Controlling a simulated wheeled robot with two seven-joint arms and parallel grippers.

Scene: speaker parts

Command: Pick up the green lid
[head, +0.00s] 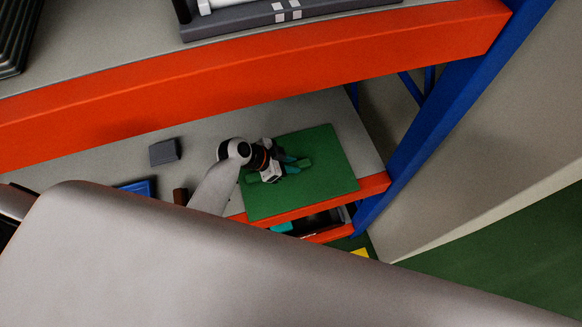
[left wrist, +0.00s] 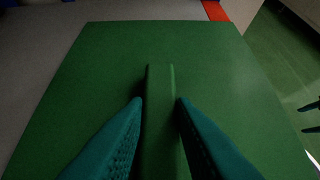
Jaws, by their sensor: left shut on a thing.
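The green lid (head: 325,155) is a flat, nearly square plate at the right end of the lower shelf in the head view. A raised green bar runs across its middle like a handle. In the left wrist view the lid (left wrist: 235,70) fills most of the picture. My left gripper (head: 288,164) is over the lid, shut on the bar. In the left wrist view its teal fingers (left wrist: 160,108) stand on both sides of the bar. I cannot tell whether the lid touches the shelf. My right gripper is not in view.
An upper shelf with an orange beam (head: 250,85) stands above the lower shelf. A blue post (head: 440,120) rises right of the lid. A grey block (head: 164,152), a blue tray (head: 140,187) and a brown piece (head: 180,196) are left of my gripper.

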